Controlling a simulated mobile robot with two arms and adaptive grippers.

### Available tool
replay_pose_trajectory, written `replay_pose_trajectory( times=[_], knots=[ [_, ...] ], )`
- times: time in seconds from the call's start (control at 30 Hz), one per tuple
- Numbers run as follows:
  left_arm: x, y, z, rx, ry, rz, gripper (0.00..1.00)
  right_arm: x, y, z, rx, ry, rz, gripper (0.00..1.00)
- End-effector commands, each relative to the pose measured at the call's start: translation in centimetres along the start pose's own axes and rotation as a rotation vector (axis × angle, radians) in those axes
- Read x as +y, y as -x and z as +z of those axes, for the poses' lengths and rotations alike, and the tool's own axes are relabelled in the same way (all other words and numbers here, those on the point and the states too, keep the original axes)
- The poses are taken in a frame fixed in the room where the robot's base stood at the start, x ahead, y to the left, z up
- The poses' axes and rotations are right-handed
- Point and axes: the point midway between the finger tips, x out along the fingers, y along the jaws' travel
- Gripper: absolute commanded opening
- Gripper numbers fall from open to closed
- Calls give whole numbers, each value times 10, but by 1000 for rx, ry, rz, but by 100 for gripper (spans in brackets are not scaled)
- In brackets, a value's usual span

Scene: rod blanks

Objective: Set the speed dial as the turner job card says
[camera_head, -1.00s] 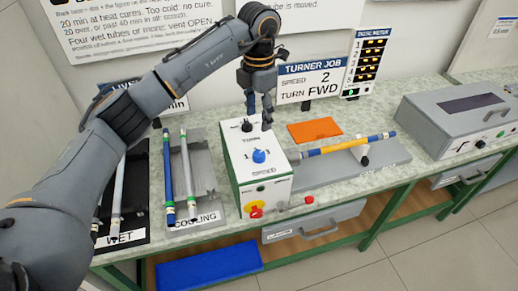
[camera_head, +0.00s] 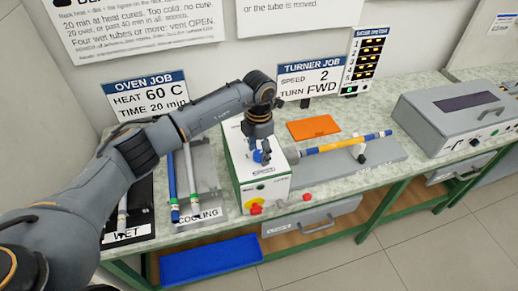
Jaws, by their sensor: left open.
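The turner job card (camera_head: 308,79) stands at the back of the bench and reads SPEED 2, TURN FWD. The white and green turner box (camera_head: 240,176) stands in front of it. The blue speed dial (camera_head: 258,156) is on the box's sloped top, partly hidden by my left gripper (camera_head: 261,153). That gripper points down with its open fingers at the dial; I cannot tell whether they touch it. The dial's setting and the turn switch behind the gripper cannot be read. My right gripper is not in view.
A yellow and blue rod (camera_head: 335,146) lies on the turner's grey bed, right of the box. An orange mat (camera_head: 313,127) lies behind it. The cooling rack (camera_head: 208,172) with rods is left of the box. A grey oven-like unit (camera_head: 455,118) stands at the right.

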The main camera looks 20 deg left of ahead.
Motion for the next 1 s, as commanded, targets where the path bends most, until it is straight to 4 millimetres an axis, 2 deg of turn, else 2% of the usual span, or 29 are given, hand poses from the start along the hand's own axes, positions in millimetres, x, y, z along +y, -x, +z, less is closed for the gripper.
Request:
replay_pose_trajectory(
  times=[0.07, 0.33, 0.67, 1.0],
  knots=[
    [0, 0, 0, 0, 0, 0, 56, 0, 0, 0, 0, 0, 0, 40],
    [0, 0, 0, 0, 0, 0, 4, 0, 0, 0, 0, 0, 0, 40],
    [0, 0, 0, -1, 32, 0, 2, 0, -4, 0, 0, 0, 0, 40],
    [0, -2, 0, -2, 242, 1, 2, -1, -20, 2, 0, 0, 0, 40]
  ],
)
